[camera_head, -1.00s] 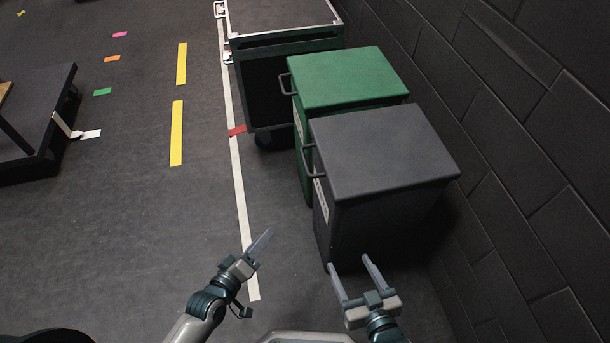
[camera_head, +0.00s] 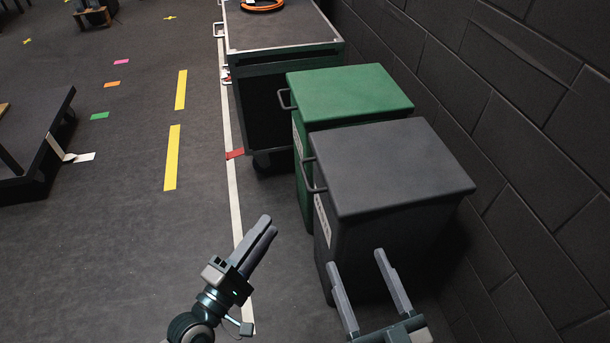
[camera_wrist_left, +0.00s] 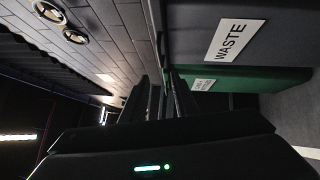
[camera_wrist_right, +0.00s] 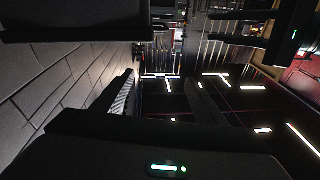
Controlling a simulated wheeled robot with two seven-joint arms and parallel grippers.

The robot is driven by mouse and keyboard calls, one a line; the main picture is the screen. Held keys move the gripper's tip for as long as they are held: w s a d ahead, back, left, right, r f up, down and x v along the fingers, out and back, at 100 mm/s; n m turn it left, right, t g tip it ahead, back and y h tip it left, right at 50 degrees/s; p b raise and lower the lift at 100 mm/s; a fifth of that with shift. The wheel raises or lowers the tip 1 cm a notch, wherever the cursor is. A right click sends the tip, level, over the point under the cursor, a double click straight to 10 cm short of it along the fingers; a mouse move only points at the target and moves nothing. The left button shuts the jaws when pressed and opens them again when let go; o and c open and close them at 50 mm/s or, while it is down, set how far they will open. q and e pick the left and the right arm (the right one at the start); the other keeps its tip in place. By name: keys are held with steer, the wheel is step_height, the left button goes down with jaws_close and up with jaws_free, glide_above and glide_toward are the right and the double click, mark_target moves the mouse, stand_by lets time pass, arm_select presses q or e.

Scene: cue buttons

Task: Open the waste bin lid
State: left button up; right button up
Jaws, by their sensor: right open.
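The waste bin is the dark grey bin (camera_head: 395,165), nearest to me on the right in the head view. Its flat lid is closed, and a bar handle (camera_head: 314,178) juts from its left side. Its white WASTE label (camera_wrist_left: 235,40) shows in the left wrist view. My left gripper (camera_head: 268,226) is left of the bin, apart from the handle, with its fingers together and nothing seen between them. My right gripper (camera_head: 355,268) is open and empty, in front of the bin's near side and below lid height.
A closed green bin (camera_head: 350,90) stands right behind the waste bin, with a dark cart (camera_head: 285,35) beyond it. A black brick wall (camera_head: 540,170) runs along the right. The floor (camera_head: 120,240) to the left is open up to a low platform (camera_head: 45,110).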

arm_select(q)
glide_toward(305, 174)
steer(key=w, duration=0.2)
steer(key=shift+d+b+x, duration=0.2)
steer(key=shift+x, duration=1.85)
steer(key=shift+d+b+x, duration=0.2)
steer(key=shift+x, duration=1.9)
arm_select(e)
steer(key=shift+s+a+r+t+y, duration=0.1)
steer(key=shift+s+r+t+y, duration=0.15)
steer(key=shift+r+t, duration=0.35)
steer(key=shift+s+r+t+y, duration=0.15)
steer(key=shift+s+r+t, duration=0.2)
steer(key=shift+r, duration=0.4)
arm_select(q)
steer(key=shift+s+f, duration=0.2)
jaws_close()
